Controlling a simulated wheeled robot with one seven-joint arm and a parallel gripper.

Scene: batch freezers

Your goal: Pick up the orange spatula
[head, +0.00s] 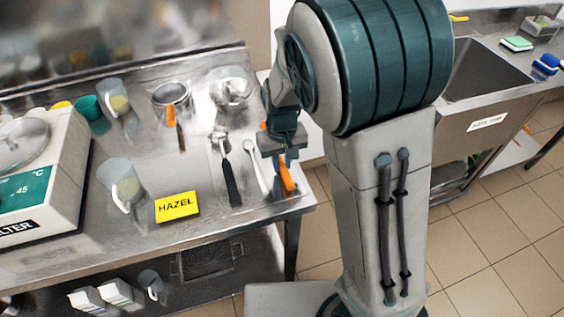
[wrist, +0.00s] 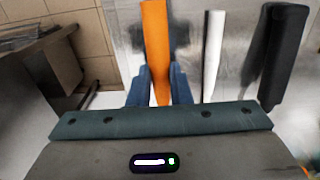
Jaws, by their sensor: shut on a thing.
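The orange spatula (head: 287,179) is at the right end of the steel table, its orange handle pointing down in the head view. My gripper (head: 282,158) is shut on it from above. In the wrist view the orange handle (wrist: 156,45) runs between the two blue fingers (wrist: 159,90), one on each side. The spatula's far end is hidden by my gripper and arm. I cannot tell whether the spatula touches the table.
A white-handled tool (head: 255,165) and a black-handled tool (head: 230,180) lie just left of my gripper. A yellow HAZEL sign (head: 177,207), clear jugs (head: 120,183) and a metal pot (head: 171,98) stand further left. The table's right edge is close by.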

